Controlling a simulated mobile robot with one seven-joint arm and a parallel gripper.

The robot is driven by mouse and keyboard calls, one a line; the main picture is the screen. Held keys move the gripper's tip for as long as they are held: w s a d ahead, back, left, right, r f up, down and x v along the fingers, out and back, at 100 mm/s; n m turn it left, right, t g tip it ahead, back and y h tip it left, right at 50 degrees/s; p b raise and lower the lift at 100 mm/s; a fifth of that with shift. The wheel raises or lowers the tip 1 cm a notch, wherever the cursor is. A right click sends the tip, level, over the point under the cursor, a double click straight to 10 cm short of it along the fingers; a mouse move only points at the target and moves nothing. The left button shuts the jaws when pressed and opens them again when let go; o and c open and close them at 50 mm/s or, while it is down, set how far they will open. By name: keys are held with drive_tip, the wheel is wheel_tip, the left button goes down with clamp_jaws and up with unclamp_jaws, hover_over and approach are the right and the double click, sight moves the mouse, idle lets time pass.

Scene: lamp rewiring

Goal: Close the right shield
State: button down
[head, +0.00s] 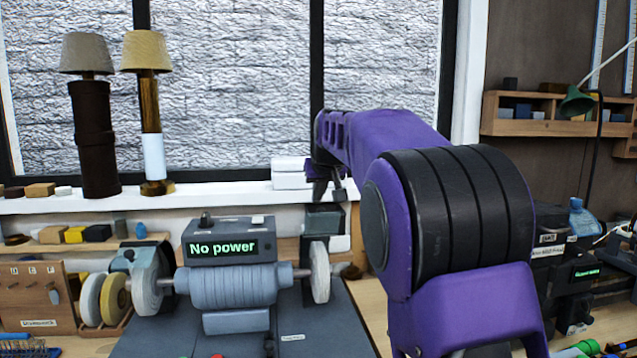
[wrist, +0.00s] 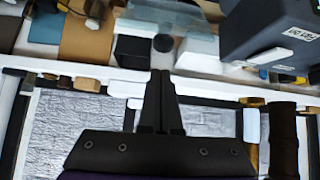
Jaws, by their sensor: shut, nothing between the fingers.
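The bench grinder (head: 232,285) stands on a dark base, with a pale wheel at each end. Its right wheel (head: 319,272) faces me edge-on at the right end of the shaft. A dark boxy part (head: 325,219) shows just behind and above this wheel, below my gripper (head: 320,196). I cannot tell for sure whether it is the right shield. In the wrist view, a clear, pale plate (wrist: 199,52), possibly the shield, lies ahead of the fingertips. My gripper (wrist: 163,76) is shut and empty, apart from these parts as far as I can see.
A display box (head: 222,243) on the grinder reads "No power". Two lamps (head: 150,110) stand on the windowsill to the left. Spare wheels (head: 105,300) sit in a wooden rack at lower left. My purple arm hides much of the bench's right side.

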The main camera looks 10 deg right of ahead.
sight(321, 209)
drive_tip(key=shift+s+f, duration=0.1)
drive_tip(key=shift+s, duration=0.55)
drive_tip(key=shift+s+d+f, duration=0.1)
drive_tip(key=shift+s+f, duration=0.3)
drive_tip(key=shift+s, duration=0.1)
drive_tip(key=shift+f+b, duration=0.15)
drive_tip(key=shift+b, duration=0.35)
drive_tip(key=shift+s+t, duration=0.25)
drive_tip(key=shift+t, duration=0.05)
